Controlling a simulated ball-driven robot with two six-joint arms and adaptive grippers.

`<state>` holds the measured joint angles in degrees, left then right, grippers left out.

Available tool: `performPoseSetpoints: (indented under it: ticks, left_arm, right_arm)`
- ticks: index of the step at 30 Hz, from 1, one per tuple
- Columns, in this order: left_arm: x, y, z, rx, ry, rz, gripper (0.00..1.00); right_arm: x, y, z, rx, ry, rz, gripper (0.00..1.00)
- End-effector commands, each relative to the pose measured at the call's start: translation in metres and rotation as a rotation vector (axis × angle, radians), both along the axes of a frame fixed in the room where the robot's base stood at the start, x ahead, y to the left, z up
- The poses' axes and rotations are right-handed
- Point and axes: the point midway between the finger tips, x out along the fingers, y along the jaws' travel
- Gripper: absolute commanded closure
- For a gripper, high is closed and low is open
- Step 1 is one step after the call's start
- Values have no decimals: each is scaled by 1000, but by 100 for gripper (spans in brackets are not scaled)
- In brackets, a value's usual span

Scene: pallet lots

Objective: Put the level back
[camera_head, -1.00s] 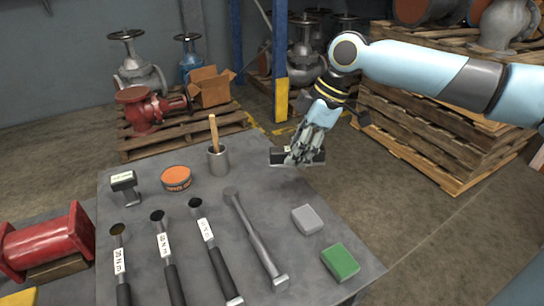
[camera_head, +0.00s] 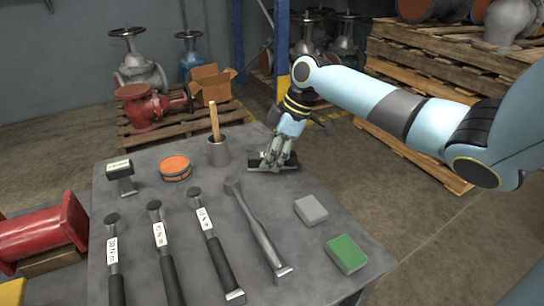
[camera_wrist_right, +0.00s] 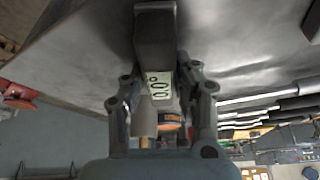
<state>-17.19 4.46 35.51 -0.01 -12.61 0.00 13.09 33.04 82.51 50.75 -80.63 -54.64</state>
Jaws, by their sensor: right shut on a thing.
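The level is a dark bar (camera_head: 258,165) at the far right edge of the grey table (camera_head: 150,200). My right gripper (camera_head: 275,160) is shut on it from above. In the right wrist view, the level (camera_wrist_right: 155,38) sits between the fingers (camera_wrist_right: 160,92), with a small display reading 0.0°. It lies low over the table corner; I cannot tell whether it touches the top. My left gripper is not in view.

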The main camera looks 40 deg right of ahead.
Motion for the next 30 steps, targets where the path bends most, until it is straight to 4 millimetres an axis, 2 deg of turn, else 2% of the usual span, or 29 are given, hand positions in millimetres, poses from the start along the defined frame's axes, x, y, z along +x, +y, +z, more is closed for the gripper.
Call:
performPoseSetpoints:
  ticks: [4,5,10,20,23,30]
  left_arm:
    - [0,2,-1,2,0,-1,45]
    - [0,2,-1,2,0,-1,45]
    - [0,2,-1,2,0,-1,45]
    - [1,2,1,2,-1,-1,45]
    - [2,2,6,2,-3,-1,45]
    - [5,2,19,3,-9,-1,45]
  right_arm:
    - [0,0,-3,0,0,0,100]
    - [0,0,-3,0,0,-1,69]
    - [0,0,-3,0,0,-1,48]
    - [-1,-1,3,-1,1,0,48]
    - [-4,-6,16,-4,0,-1,48]
    - [-17,-22,67,-5,0,1,48]
